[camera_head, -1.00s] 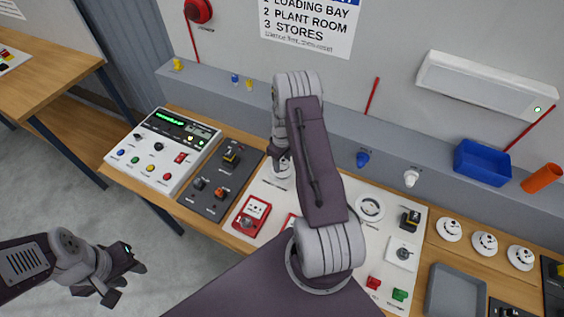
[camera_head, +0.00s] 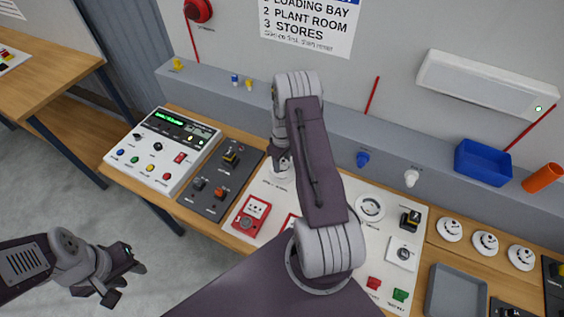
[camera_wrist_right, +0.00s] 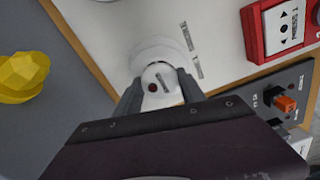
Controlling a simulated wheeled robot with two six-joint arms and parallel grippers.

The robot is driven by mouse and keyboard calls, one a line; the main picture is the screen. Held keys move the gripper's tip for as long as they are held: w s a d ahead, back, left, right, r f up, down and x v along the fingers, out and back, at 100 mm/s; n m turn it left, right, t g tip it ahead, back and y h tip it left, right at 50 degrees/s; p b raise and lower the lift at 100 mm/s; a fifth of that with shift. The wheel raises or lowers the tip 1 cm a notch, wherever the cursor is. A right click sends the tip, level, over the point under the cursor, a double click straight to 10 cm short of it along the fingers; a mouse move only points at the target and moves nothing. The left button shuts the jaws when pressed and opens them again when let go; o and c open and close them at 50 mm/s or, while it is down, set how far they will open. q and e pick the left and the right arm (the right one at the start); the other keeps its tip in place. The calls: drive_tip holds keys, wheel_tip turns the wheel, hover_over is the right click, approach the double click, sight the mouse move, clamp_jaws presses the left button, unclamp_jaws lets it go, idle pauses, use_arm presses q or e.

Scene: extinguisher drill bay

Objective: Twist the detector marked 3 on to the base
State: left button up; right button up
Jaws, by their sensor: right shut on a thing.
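My right gripper (camera_wrist_right: 158,92) is shut on a white detector-like piece (camera_wrist_right: 158,76) with a dark red dot and a small label I cannot read. The piece sits over a wider white disc (camera_wrist_right: 150,52) on the white board, and I cannot tell whether it is locked there. In the head view this white round part (camera_head: 279,170) is partly hidden by my right arm. Three white round detectors (camera_head: 449,229) (camera_head: 485,243) (camera_head: 521,257) lie on the wood at the right; their marks are too small to read. My left gripper (camera_head: 124,280) hangs over the floor, away from everything.
The white board (camera_head: 330,180) also carries a white ring (camera_head: 370,208) and a red call point (camera_head: 251,216). A control panel (camera_head: 160,150) and a grey switch plate (camera_head: 222,180) are to the left. A grey tray (camera_head: 456,292) is at the right, a blue bin (camera_head: 482,163) behind.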

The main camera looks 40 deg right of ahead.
drive_tip(key=shift+f+b, duration=0.5)
drive_tip(key=shift+f, duration=0.2)
idle(0.4)
drive_tip(key=m, duration=0.3)
drive_tip(key=shift+m, duration=0.4)
drive_tip(key=shift+m+b, duration=0.45)
drive_tip(key=shift+m, duration=1.95)
drive_tip(key=o, duration=1.9)
drive_tip(key=shift+c, duration=0.2)
